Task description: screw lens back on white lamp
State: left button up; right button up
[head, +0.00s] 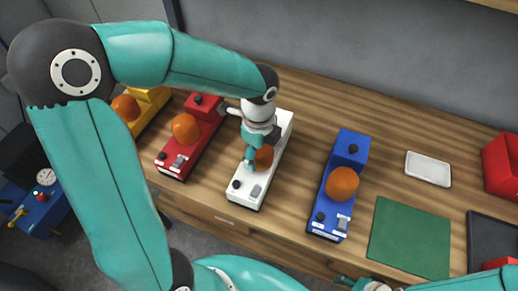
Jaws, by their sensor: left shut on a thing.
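The white lamp (277,132) lies on the wooden bench, a long white body with a black knob and a grey switch at its near end. An orange lens (264,159) is at the middle of the lamp, partly hidden behind my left gripper (252,158). My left gripper points down from above and is shut on the lens. I cannot tell whether the lens is seated or slightly above the body. My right gripper (348,282) shows only in part at the bottom edge, away from the lamp; its jaws are not clear.
Red (206,112) and yellow (150,98) lamps stand to the left, a blue lamp (350,148) to the right, each with an orange lens. Further right are a green mat (410,238), a white tray (428,168), a red bin (501,165) and a dark tray (494,243).

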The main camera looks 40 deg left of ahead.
pick_arm(q)
jog(key=shift+w+r+m, duration=0.1)
jog(key=shift+m, duration=0.2)
jog(key=shift+r+m+p, duration=0.1)
jog(key=shift+m+p, duration=0.45)
jog(key=shift+m, duration=0.25)
jog(key=o, duration=1.2)
jog(key=shift+w, duration=0.1)
notch_tip(320, 180, up, 7)
jog(key=shift+w+d+r, duration=0.1)
jog(key=shift+r, duration=0.2)
jog(key=shift+r, duration=0.1)
